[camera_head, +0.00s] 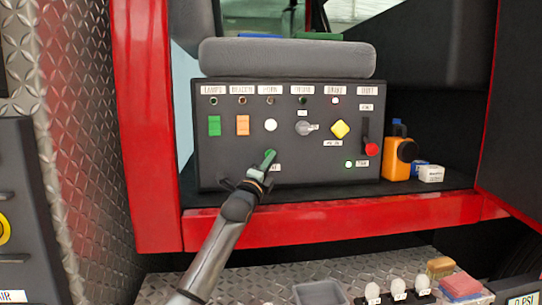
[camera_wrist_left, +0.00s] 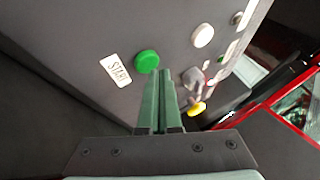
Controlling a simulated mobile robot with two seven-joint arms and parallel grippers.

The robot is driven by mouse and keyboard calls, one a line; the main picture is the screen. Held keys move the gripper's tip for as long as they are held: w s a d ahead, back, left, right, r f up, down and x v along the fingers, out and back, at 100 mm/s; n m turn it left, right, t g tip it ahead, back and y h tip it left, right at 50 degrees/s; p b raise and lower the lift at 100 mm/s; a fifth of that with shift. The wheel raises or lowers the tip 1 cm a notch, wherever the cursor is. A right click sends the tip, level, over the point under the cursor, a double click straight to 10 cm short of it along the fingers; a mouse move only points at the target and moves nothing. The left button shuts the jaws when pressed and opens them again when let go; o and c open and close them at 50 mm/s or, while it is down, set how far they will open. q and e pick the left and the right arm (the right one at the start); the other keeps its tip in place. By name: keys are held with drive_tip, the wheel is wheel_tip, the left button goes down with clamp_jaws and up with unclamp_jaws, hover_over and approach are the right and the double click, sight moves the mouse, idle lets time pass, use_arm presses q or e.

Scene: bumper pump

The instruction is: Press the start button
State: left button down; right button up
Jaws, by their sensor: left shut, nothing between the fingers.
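The start button is a round green button (camera_wrist_left: 147,61) on the dark control panel, with a white START label (camera_wrist_left: 115,70) beside it in the left wrist view. In the head view it is at the panel's lower middle, mostly hidden by or merged with my green fingers. My left gripper (camera_head: 268,160) is shut and empty, its fingers pointing at the panel. In the left wrist view its fingertips (camera_wrist_left: 159,75) are at the button's lower right edge. I cannot tell whether they touch it. My right gripper is not in view.
The panel (camera_head: 225,165) also has a white button (camera_head: 270,125), a grey knob (camera_head: 303,128), a yellow button (camera_head: 340,129), a red-knobbed lever (camera_head: 371,149) and green and orange switches. An orange bottle (camera_head: 397,160) stands right of it. A red ledge (camera_head: 330,222) runs below.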

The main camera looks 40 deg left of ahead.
use_arm(q)
drive_tip(key=shift+a, duration=0.15)
drive_tip(key=shift+w+a+p, duration=0.3)
drive_tip(key=shift+w+a, duration=0.05)
idle(0.8)
drive_tip(key=shift+s+d, duration=0.55)
drive_tip(key=shift+d, duration=0.1)
drive_tip(key=shift+s+d+b, duration=0.2)
drive_tip(key=shift+s+d, duration=0.6)
drive_tip(key=shift+d, duration=0.2)
drive_tip(key=shift+s+d+b, duration=0.15)
drive_tip(key=shift+s+d, duration=0.6)
drive_tip(key=shift+d, duration=0.2)
